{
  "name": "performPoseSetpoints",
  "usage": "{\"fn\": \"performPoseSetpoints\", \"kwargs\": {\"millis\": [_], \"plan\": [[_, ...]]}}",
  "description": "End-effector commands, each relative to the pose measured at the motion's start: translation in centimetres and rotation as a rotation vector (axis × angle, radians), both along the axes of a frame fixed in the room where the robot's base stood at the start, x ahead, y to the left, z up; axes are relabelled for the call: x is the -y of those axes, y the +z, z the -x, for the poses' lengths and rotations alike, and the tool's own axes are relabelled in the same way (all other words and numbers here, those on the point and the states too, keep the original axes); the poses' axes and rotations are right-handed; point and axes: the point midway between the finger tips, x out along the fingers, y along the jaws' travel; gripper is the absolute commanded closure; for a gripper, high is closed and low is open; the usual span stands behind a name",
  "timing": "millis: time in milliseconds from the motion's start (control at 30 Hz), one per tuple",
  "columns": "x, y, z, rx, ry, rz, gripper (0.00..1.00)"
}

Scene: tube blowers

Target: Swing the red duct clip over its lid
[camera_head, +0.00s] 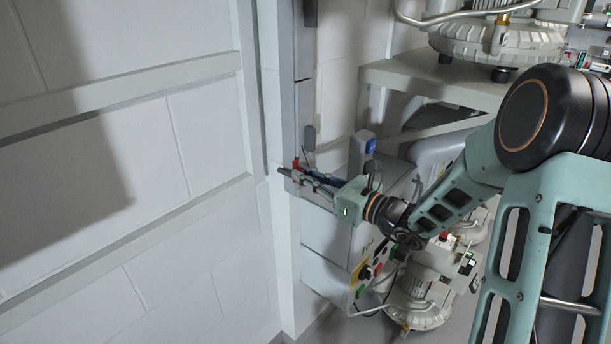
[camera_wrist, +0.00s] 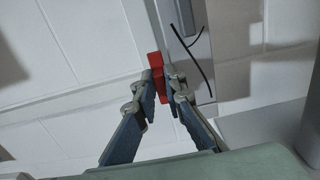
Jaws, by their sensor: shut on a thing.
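The red duct clip (camera_wrist: 155,61) shows in the wrist view between the fingertips of my gripper (camera_wrist: 161,88), on the edge of a grey vertical duct (camera_wrist: 183,55). In the head view the red clip (camera_head: 296,164) is a small patch on the duct (camera_head: 283,90), at the tip of my gripper (camera_head: 300,174). My gripper is shut on the clip. I cannot tell how far the clip lies over the lid.
A grey control box (camera_head: 340,240) with coloured buttons stands below right of my gripper. A blower (camera_head: 490,45) sits on a shelf (camera_head: 435,82) behind. The white panelled wall (camera_head: 120,160) at left is clear.

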Motion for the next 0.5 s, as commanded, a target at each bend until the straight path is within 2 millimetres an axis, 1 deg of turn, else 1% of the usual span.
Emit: {"fn": "performPoseSetpoints", "kwargs": {"millis": [267,500], "plan": [[0.06,0.12,-0.04,-0.030,0.000,-0.022,1.00],[0.25,0.34,-0.25,-0.137,-0.001,-0.104,1.00]]}}
